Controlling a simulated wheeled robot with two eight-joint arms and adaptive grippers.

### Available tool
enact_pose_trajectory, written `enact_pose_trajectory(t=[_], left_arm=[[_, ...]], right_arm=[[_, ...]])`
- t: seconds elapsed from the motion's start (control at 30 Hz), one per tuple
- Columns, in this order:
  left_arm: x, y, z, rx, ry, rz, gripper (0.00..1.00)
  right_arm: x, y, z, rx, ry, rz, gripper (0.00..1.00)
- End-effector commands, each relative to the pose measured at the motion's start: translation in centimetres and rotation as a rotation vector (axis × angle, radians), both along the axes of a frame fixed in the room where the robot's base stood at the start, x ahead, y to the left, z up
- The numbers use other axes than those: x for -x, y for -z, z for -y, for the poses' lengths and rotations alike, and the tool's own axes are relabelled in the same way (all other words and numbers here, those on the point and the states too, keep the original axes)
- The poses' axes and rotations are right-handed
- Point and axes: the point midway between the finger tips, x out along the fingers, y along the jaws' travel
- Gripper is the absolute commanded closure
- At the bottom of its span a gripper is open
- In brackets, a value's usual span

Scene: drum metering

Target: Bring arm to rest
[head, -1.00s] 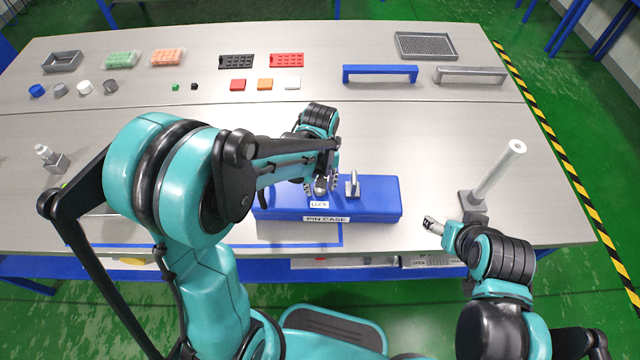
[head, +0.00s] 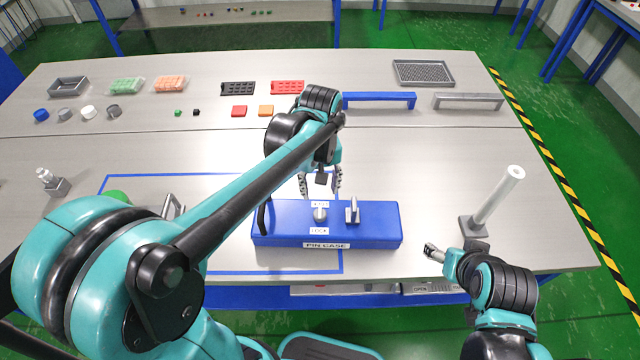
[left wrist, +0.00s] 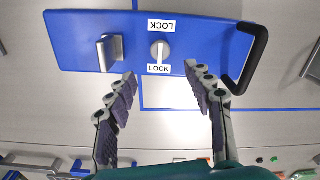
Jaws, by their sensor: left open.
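My left gripper (head: 320,182) is open and empty, just behind the blue pin case (head: 375,224) and apart from it in the head view. In the left wrist view its two fingers (left wrist: 164,88) are spread, with the pin case (left wrist: 80,25) beyond them. The case has a silver knob (head: 320,213) between two LOCK labels, a silver upright handle (head: 353,210) and a black handle (left wrist: 255,60) at one end. My right gripper (head: 436,252) is at the front right, near the post's base. Its fingers are too small to tell open from shut.
A white post (head: 497,196) stands at the right on a grey base. Blue (head: 380,101) and grey (head: 468,101) bar handles, trays and small coloured blocks line the table's back. A blue tape outline (head: 130,176) lies left of the case.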

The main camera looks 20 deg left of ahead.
Motion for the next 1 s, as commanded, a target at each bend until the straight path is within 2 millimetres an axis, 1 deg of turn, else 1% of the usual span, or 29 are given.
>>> enact_pose_trajectory(t=[0.03,0.13,0.67,0.77,0.83,1.0], left_arm=[[0.0,-0.4,0.0,0.0,0.0,0.0,0.48],[0.0,-0.8,0.0,0.0,0.0,0.0,0.48],[0.1,-0.8,0.0,0.0,0.002,0.004,0.48],[0.8,-1.1,-0.4,0.003,0.024,0.03,0.48],[1.7,-1.5,-0.8,0.005,0.059,0.075,0.48],[5.0,-2.3,-2.3,-0.009,0.196,0.244,0.48]], right_arm=[[0.0,0.0,0.0,0.0,0.0,0.0,0.34],[0.0,0.0,0.0,0.0,0.0,0.0,0.34],[0.0,0.0,0.0,0.0,0.0,0.0,0.34],[0.0,0.1,0.0,0.0,0.0,0.0,0.34],[0.0,0.1,0.0,0.0,0.0,0.0,0.34],[0.0,0.4,0.0,0.0,0.0,0.0,0.34]])
